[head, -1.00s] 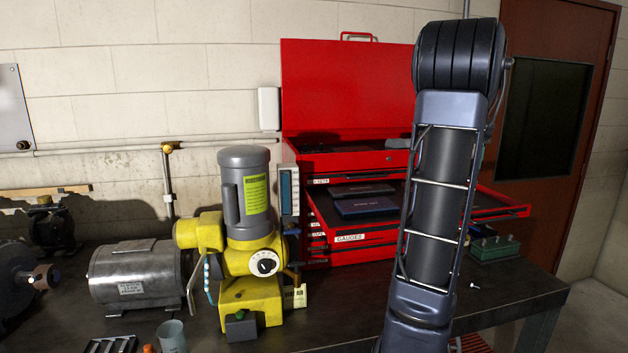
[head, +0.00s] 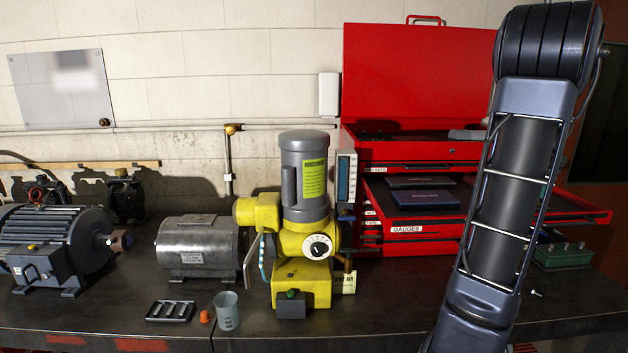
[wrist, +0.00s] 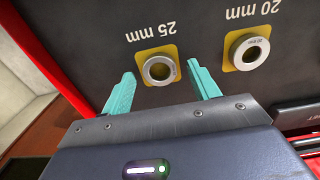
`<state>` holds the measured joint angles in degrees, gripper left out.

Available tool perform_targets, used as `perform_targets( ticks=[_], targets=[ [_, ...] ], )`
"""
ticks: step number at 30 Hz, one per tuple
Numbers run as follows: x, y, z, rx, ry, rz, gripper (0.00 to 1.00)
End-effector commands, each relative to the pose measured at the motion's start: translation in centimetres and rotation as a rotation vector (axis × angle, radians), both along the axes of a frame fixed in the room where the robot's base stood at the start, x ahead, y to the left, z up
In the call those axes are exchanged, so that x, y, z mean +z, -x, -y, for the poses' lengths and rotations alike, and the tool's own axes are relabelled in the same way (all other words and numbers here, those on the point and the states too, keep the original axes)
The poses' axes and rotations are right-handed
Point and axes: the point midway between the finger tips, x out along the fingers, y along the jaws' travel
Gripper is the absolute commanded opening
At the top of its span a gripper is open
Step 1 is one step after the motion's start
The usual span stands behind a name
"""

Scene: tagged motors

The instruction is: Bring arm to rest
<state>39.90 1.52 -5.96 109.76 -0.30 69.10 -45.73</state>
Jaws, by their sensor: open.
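My gripper (wrist: 162,92) shows in the wrist view with two teal fingers spread apart and nothing between them. Beyond the fingertips, a metal ring (wrist: 159,69) sits on a yellow square marked 25 mm. A second ring (wrist: 249,53) on a yellow square marked 20 mm is to its right. I cannot tell whether the fingers touch the dark panel (wrist: 85,50) that carries the rings. In the head view my arm rises at the right, in front of the red tool chest (head: 398,75); the gripper itself does not show there.
The chest's drawer (head: 575,212) stands open behind my arm. On the dark bench are a yellow and grey motor (head: 303,215), a silver motor (head: 197,247), a large dark motor (head: 50,240), a cup (head: 227,311) and a small tray (head: 171,311).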

Motion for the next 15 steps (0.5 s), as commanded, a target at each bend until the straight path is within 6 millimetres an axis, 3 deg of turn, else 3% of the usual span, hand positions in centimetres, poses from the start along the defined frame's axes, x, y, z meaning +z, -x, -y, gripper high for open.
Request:
perform_targets(
  ticks=[8,15],
  targets=[
    [0.1,0.0,0.0,0.000,0.000,0.000,0.60],
    [2.4,0.0,0.0,0.000,0.002,0.002,0.60]
  ],
)
